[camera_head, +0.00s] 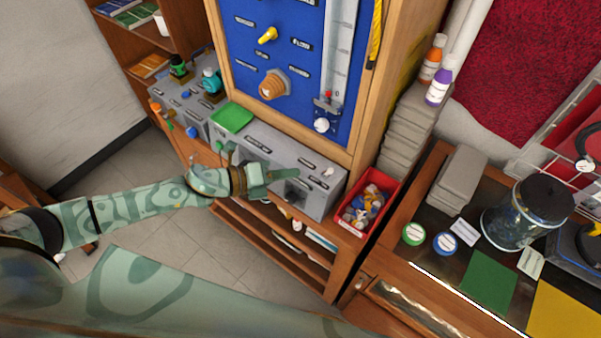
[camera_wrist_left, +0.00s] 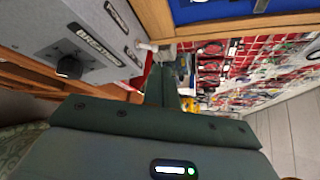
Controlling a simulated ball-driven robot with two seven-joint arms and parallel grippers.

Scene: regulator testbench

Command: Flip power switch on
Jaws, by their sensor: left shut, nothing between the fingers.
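A grey control box (camera_head: 275,158) stands on the wooden bench below the blue panel. A small pale switch (camera_head: 327,171) sits near its right end, beside dark labels. In the left wrist view the box (camera_wrist_left: 100,30) is at upper left, with a black knob (camera_wrist_left: 68,66) and a pale switch (camera_wrist_left: 146,46) at its edge. My right gripper is not in view.
A red bin (camera_head: 378,180) of small parts stands right of the box. A green pad (camera_head: 231,117) lies at the box's left end. The blue panel (camera_head: 290,20) rises behind. A glass jar (camera_head: 520,220) stands on the right-hand table. Open floor lies left.

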